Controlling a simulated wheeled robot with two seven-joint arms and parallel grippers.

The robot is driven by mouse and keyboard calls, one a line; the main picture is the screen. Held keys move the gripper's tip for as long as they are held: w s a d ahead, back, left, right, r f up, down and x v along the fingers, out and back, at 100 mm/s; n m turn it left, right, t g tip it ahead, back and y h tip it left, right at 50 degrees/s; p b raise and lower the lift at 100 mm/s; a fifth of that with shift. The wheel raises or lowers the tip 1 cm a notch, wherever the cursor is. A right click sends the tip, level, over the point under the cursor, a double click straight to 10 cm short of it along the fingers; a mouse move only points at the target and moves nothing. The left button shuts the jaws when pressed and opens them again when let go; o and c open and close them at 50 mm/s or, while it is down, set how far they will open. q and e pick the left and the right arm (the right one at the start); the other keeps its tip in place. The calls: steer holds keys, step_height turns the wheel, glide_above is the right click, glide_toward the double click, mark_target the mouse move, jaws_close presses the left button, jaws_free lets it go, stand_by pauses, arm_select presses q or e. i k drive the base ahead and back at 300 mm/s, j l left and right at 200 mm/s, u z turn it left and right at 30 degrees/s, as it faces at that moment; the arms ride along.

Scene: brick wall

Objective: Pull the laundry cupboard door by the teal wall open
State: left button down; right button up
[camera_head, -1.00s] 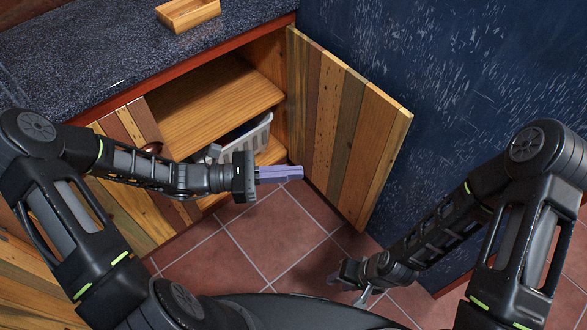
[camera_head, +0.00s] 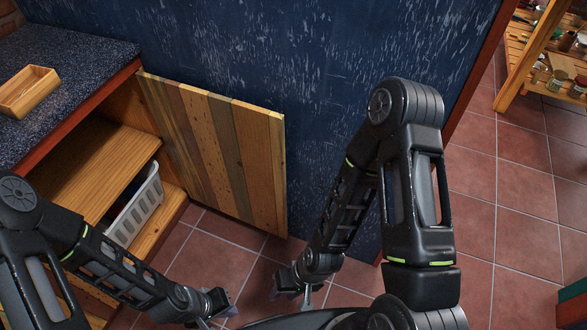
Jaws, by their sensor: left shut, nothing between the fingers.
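The laundry cupboard door (camera_head: 225,150), made of vertical wooden planks in mixed tones, stands wide open beside the dark blue wall (camera_head: 300,60). It is hinged at the right side of the cupboard opening. My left gripper (camera_head: 228,309) is shut and empty, low in the view below the door and apart from it. My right gripper (camera_head: 290,291) is low in front of the wall, just below the door's lower outer corner. Its fingers are small and partly hidden, so I cannot tell whether they are open.
The open cupboard has a wooden shelf (camera_head: 100,165) and a white basket (camera_head: 137,205) inside. A wooden tray (camera_head: 27,90) sits on the dark speckled countertop (camera_head: 85,57). A wooden rack (camera_head: 540,60) with jars stands at the far right. Red tiled floor (camera_head: 500,215) is free on the right.

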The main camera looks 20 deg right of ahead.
mark_target(229, 155)
steer(key=k+l+z, duration=0.15)
steer(key=l+z, duration=0.25)
steer(key=l, duration=0.65)
steer(key=l+z, duration=0.4)
steer(key=l, duration=0.7)
